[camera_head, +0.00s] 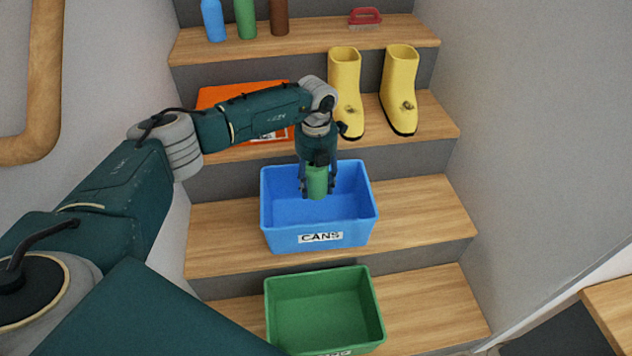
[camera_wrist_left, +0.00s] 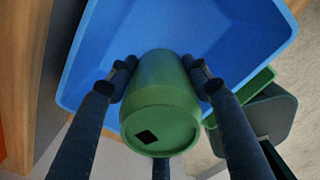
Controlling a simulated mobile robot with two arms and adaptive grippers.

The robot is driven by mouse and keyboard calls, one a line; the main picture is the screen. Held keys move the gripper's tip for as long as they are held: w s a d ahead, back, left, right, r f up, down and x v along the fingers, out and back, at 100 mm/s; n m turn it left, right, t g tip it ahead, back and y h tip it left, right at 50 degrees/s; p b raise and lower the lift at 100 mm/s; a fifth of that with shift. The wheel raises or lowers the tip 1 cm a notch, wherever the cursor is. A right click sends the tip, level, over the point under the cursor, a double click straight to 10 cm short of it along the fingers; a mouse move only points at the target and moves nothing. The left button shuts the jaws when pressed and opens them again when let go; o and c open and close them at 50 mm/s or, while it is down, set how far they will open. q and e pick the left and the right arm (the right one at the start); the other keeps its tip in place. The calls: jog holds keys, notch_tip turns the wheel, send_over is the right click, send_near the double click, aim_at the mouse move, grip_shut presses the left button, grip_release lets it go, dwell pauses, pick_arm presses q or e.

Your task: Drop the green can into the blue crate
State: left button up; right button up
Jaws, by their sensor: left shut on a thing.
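The green can (camera_head: 317,182) is held between the fingers of my left gripper (camera_head: 318,190), which is shut on it. In the head view the can shows over the opening of the blue crate (camera_head: 320,238), which carries a CANS label and stands on a stair step. In the left wrist view the can (camera_wrist_left: 160,105) sits between the dark fingers, with a black diamond mark on its end. The blue crate (camera_wrist_left: 190,30) fills the background behind it. How high the can is above the crate floor is hard to tell. My right gripper is not in view.
A green crate (camera_head: 325,310) stands on the step below. An orange crate (camera_head: 215,98) is partly hidden behind my left arm. Yellow boots (camera_head: 398,90) stand on that upper step. Bottles (camera_head: 245,18) and a red brush (camera_head: 365,17) are on the top step. Walls flank the stairs.

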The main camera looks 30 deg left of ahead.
pick_arm(q)
jog(key=o, duration=0.8)
jog(key=shift+o, duration=0.2)
jog(key=shift+r, duration=0.15)
notch_tip(320, 180, up, 12)
jog(key=shift+f, duration=0.1)
